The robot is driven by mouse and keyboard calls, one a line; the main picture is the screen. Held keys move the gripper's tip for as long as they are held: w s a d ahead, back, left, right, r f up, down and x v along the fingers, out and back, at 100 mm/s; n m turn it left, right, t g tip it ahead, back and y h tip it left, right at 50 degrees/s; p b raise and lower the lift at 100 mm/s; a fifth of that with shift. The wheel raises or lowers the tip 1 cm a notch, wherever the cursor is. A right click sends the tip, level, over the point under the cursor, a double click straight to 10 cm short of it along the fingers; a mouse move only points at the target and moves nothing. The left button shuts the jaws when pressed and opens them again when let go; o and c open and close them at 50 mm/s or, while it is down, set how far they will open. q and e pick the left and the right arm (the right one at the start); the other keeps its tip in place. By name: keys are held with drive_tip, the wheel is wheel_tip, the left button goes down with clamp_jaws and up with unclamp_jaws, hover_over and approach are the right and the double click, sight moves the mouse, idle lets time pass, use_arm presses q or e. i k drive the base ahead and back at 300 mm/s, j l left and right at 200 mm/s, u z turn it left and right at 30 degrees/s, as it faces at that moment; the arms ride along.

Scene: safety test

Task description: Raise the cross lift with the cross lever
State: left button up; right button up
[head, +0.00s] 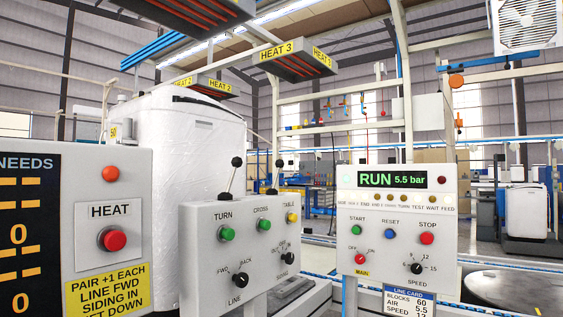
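A grey control box (240,255) stands in the middle foreground. Two levers with black ball knobs rise from its top. The left lever (232,176) stands behind the TURN label and leans to the right. The other lever (276,177) stands nearer the CROSS label, so it looks like the cross lever; it is close to upright with a slight lean to the right. Green buttons sit under TURN and CROSS, a yellow one under TABLE. I cannot make out the cross lift for certain. Neither of my grippers is in view.
A HEAT panel (112,188) with a red button stands at the left. A console (396,209) at the right reads RUN 5.5 bar. A large white wrapped block (180,150) stands behind the box. A dark round plate (515,290) lies at the lower right.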

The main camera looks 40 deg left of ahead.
sight(280, 163)
drive_tip(key=u, duration=0.5)
drive_tip(key=i+l+u, duration=0.8)
drive_tip(key=l, duration=0.25)
drive_tip(key=i+l, duration=0.25)
drive_tip(key=l, duration=0.15)
drive_tip(key=i+l, duration=0.2)
drive_tip(key=l, duration=0.15)
drive_tip(key=i+l+u, duration=0.1)
drive_tip(key=i+l, duration=0.15)
drive_tip(key=l, duration=0.15)
drive_tip(key=i+l, duration=0.25)
drive_tip(key=l, duration=0.15)
